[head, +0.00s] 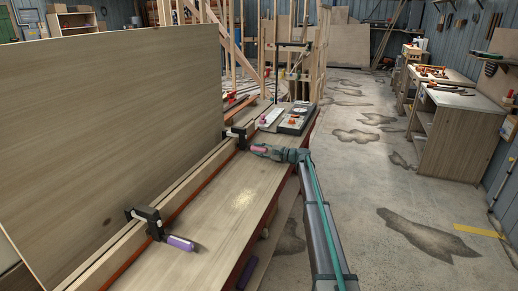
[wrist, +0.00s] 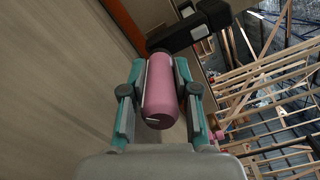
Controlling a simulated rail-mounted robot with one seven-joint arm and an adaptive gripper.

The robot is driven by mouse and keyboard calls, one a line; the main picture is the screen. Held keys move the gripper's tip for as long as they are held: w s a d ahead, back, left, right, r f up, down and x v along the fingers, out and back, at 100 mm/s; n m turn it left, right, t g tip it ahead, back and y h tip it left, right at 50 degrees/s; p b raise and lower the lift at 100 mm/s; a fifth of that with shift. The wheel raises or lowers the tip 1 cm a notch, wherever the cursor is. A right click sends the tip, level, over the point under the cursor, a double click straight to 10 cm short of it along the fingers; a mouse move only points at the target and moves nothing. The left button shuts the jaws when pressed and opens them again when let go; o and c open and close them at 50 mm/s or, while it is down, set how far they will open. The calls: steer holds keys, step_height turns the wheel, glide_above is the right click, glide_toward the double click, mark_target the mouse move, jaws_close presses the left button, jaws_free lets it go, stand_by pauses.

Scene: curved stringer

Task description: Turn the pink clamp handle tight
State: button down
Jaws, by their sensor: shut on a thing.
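The pink clamp handle (wrist: 158,92) lies between the two fingers of my gripper (wrist: 159,108) in the wrist view, with a finger against each side. Its far end meets the black clamp body (wrist: 190,32). In the head view my gripper (head: 266,151) reaches in from the right over the bench, and the pink handle (head: 258,149) shows only in small part at its tip. The black clamp (head: 236,134) there sits on the long wooden stringer beside the tall panel. My gripper is shut on the handle.
A second black clamp (head: 147,218) with a purple handle (head: 181,243) sits nearer on the same stringer. A tall wooden panel (head: 110,110) stands at the left. Tools and a tray (head: 296,120) lie farther along the bench (head: 225,200). The concrete floor at the right is open.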

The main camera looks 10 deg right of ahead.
steer(key=m+p, duration=0.1)
steer(key=m, duration=0.1)
steer(key=m+p, duration=0.1)
steer(key=m, duration=0.1)
steer(key=m+p, duration=0.2)
steer(key=shift+r+m, duration=0.25)
steer(key=shift+m, duration=0.05)
steer(key=m+p, duration=0.2)
steer(key=m, duration=0.1)
steer(key=shift+w+d+m, duration=0.1)
steer(key=shift+m, duration=0.2)
steer(key=m+p, duration=0.3)
steer(key=shift+m, duration=0.3)
steer(key=m+p, duration=0.4)
steer(key=shift+w, duration=0.15)
steer(key=m+p, duration=0.3)
steer(key=m, duration=0.1)
steer(key=shift+d, duration=0.1)
steer(key=m+p, duration=0.2)
steer(key=m, duration=0.1)
steer(key=m+p, duration=0.1)
steer(key=m, duration=0.1)
steer(key=shift+f, duration=0.25)
steer(key=shift+p, duration=0.3)
steer(key=c, duration=0.9)
jaws_free()
